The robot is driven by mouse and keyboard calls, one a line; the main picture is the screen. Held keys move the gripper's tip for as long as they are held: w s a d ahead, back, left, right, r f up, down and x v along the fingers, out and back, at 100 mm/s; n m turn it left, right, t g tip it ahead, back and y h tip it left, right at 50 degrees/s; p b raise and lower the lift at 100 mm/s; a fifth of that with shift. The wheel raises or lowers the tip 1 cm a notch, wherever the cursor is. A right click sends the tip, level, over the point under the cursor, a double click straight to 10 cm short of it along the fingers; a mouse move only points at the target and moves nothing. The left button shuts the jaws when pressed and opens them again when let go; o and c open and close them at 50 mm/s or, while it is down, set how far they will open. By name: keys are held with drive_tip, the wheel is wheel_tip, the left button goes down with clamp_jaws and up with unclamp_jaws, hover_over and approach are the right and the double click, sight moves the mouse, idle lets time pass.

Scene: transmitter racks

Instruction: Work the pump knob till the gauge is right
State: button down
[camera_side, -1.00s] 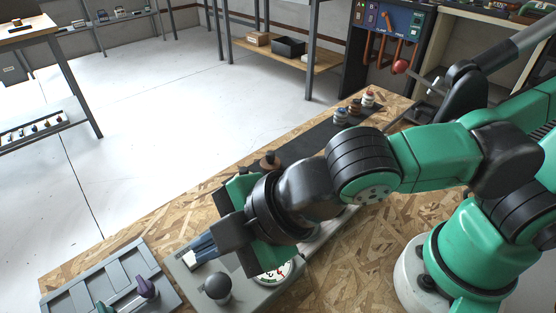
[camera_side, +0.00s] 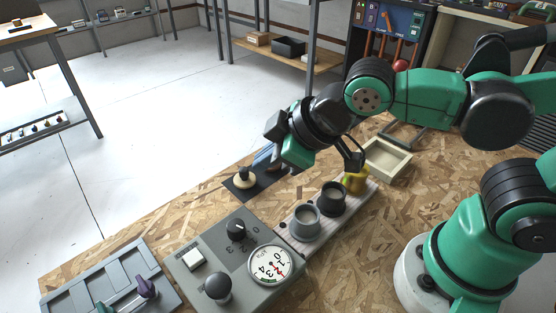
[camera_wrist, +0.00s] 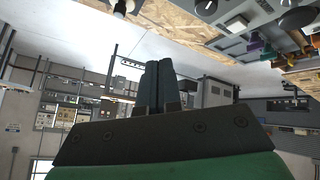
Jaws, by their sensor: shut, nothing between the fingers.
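The grey control box (camera_side: 198,252) sits at the front of the bench. The exact needle reading is too small to tell. My gripper (camera_side: 262,160) is shut and empty, raised beyond the box and apart from it. In the wrist view its fingers (camera_wrist: 156,68) are together, with part of the box (camera_wrist: 240,18) at the top.
A rail with grey (camera_side: 304,222) and black (camera_side: 332,198) cups and a yellow piece (camera_side: 355,180) stands right of the box. A cream-and-black object (camera_side: 245,179) sits on a dark mat.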

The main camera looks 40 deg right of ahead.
drive_tip(key=d+m+h, duration=0.2)
drive_tip(key=d+m, duration=0.6)
drive_tip(key=d, duration=0.3)
drive_tip(key=shift+s+g+h, duration=0.2)
drive_tip(key=shift+g+h, duration=0.1)
drive_tip(key=shift+d, duration=0.1)
wheel_tip(320, 180, up, 8)
drive_tip(key=g, duration=0.7)
hover_over(218, 283)
drive_tip(key=shift+f, duration=0.15)
wheel_tip(218, 283, down, 14)
